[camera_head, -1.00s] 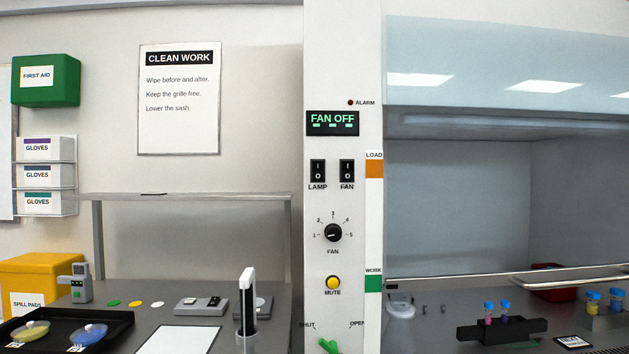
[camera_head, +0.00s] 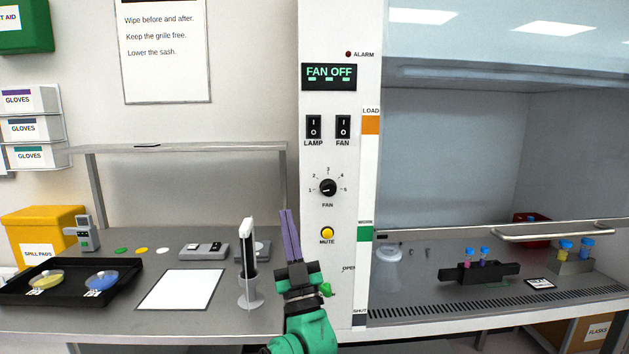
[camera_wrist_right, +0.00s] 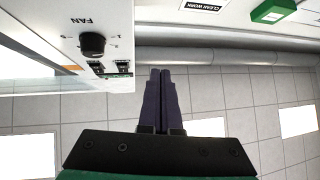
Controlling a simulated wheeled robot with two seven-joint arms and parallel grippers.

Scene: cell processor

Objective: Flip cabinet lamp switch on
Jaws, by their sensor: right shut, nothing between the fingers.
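The black LAMP switch (camera_head: 313,127) is on the white cabinet panel (camera_head: 327,268), to the left of the FAN switch (camera_head: 343,127) and under the FAN OFF display (camera_head: 329,77). My right gripper (camera_head: 289,212) points upward with its purple fingers together, empty, below and left of the switches. It touches no switch that I can see. In the right wrist view the fingers (camera_wrist_right: 161,72) are also together, and the dark switches (camera_wrist_right: 118,68) show at the panel's edge. My left gripper is in neither current view.
The fan knob (camera_head: 328,187) and yellow MUTE button (camera_head: 327,233) sit below the switches. A white pipette on a stand (camera_head: 248,262) is close left of my right gripper. The cabinet's sash rail (camera_head: 555,231) is at right. The air before the switches is clear.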

